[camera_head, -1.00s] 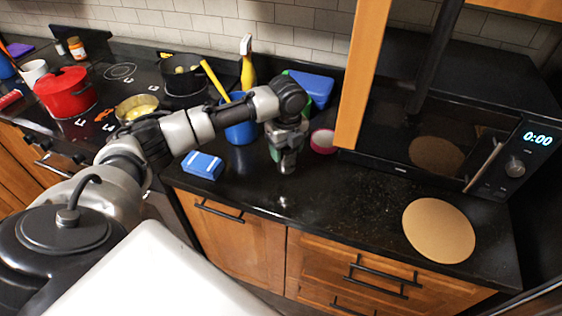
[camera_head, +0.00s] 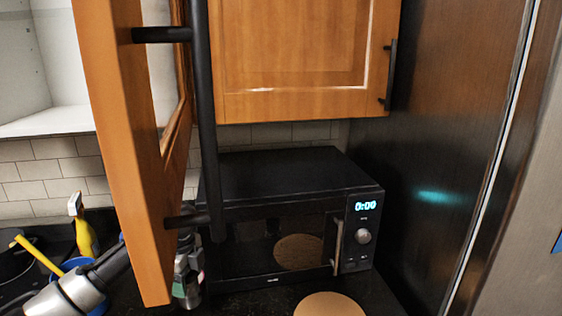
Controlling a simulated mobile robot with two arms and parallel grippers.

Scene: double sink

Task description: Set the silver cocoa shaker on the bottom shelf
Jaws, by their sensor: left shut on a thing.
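My left arm comes in at the lower left and passes behind the open cabinet door. My left gripper (camera_head: 190,284) shows only in part just right of the door's lower edge. It is shut on the silver cocoa shaker (camera_head: 193,299), low over the counter in front of the microwave; whether the shaker touches the counter is unclear. The open cabinet's white bottom shelf (camera_head: 45,122) is at the upper left, and the part that shows is bare. My right gripper is out of view.
The open wooden cabinet door (camera_head: 130,160) with its black handle (camera_head: 205,120) stands between the shelf and the microwave (camera_head: 290,215). A round board (camera_head: 329,304) lies on the counter. A yellow spray bottle (camera_head: 84,230) and a blue pot (camera_head: 75,264) are at the left.

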